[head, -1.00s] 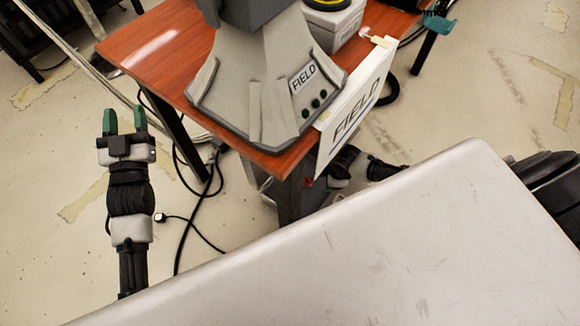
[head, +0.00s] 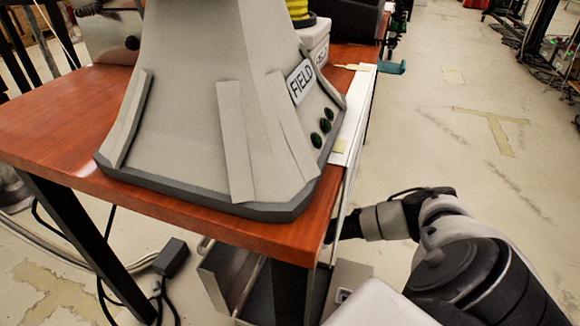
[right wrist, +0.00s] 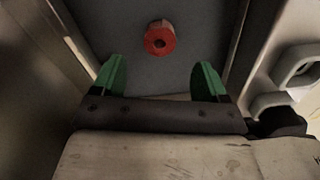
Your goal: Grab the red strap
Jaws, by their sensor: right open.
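My left gripper is not in view.
A red-brown table (head: 60,125) carries a large grey stand (head: 210,110) with a FIELD label. Under it are an open grey box (head: 228,275) and dark table legs. In the right wrist view, a pale handle-like part (right wrist: 295,75) is close on the right. Open floor lies right.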

